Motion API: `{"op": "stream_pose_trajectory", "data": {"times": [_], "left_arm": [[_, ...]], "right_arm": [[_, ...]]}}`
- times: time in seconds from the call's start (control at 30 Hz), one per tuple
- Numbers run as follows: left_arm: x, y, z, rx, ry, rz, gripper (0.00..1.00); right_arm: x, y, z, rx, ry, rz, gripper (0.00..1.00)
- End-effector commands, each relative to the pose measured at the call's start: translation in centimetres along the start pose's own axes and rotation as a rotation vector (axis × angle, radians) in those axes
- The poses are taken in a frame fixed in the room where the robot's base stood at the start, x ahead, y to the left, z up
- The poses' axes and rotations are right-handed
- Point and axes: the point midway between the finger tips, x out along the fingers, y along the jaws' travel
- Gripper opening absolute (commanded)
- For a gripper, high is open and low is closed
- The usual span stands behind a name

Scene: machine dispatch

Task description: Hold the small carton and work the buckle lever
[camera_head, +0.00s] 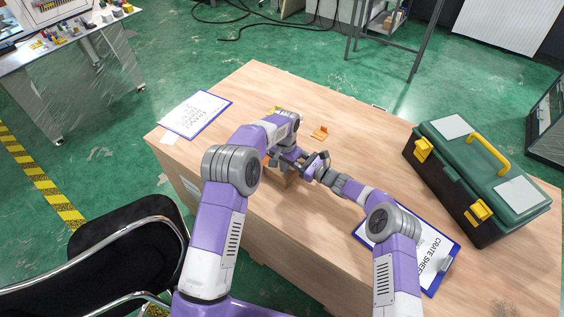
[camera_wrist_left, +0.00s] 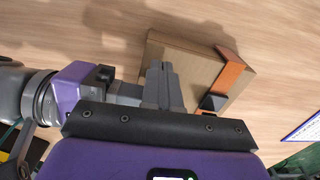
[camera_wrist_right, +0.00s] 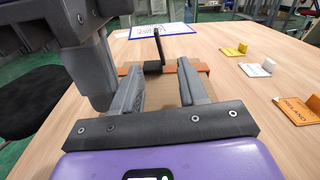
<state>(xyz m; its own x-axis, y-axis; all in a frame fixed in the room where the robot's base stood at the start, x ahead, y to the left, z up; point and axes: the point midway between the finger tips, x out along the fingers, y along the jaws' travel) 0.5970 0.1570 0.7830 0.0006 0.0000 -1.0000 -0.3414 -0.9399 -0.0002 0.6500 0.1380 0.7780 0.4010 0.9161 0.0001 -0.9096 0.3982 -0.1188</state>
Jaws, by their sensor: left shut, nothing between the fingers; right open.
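The small carton is a brown box on the wooden table, largely hidden by my arms in the head view. It shows best in the left wrist view (camera_wrist_left: 185,62), with an orange strap (camera_wrist_left: 231,72) and a black buckle (camera_wrist_left: 213,102). In the right wrist view the black buckle lever (camera_wrist_right: 158,43) stands up from the strap. My left gripper (camera_wrist_left: 162,68) is shut and empty, its fingers over the carton, left of the buckle. My right gripper (camera_wrist_right: 159,66) is open, its fingers over the carton on either side of the lever's line; contact cannot be told.
A green toolbox (camera_head: 462,165) stands at the table's right. A clipboard (camera_head: 431,257) lies near my right arm, another (camera_head: 197,114) at the far left corner. Small card holders, one orange (camera_head: 320,132), stand beyond the grippers. A black chair (camera_head: 130,245) is at the left.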

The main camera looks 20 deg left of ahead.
Motion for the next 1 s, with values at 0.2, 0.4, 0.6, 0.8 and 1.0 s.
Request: {"op": "stream_pose_trajectory", "data": {"times": [0.2, 0.4, 0.6, 0.8, 1.0], "left_arm": [[0.5, 0.0, 0.0, 0.000, -0.001, 0.000, 0.00], [0.9, 0.0, 0.0, 0.000, -0.001, 0.000, 0.00], [1.3, 0.0, 0.0, 0.000, -0.001, 0.000, 0.00], [1.8, 0.0, 0.0, 0.000, -0.001, 0.000, 0.00], [2.1, 0.0, 0.1, 0.000, -0.003, 0.001, 0.00]], "right_arm": [[0.0, 0.0, -0.3, 0.000, 0.000, 0.000, 0.43], [0.0, 0.1, -0.5, 0.000, 0.000, 0.000, 0.43], [0.0, 0.1, -0.7, 0.000, 0.000, 0.000, 0.43], [0.0, 0.1, -0.9, 0.000, 0.000, 0.000, 0.43], [0.0, 0.1, -1.0, 0.000, 0.000, 0.000, 0.43]]}}
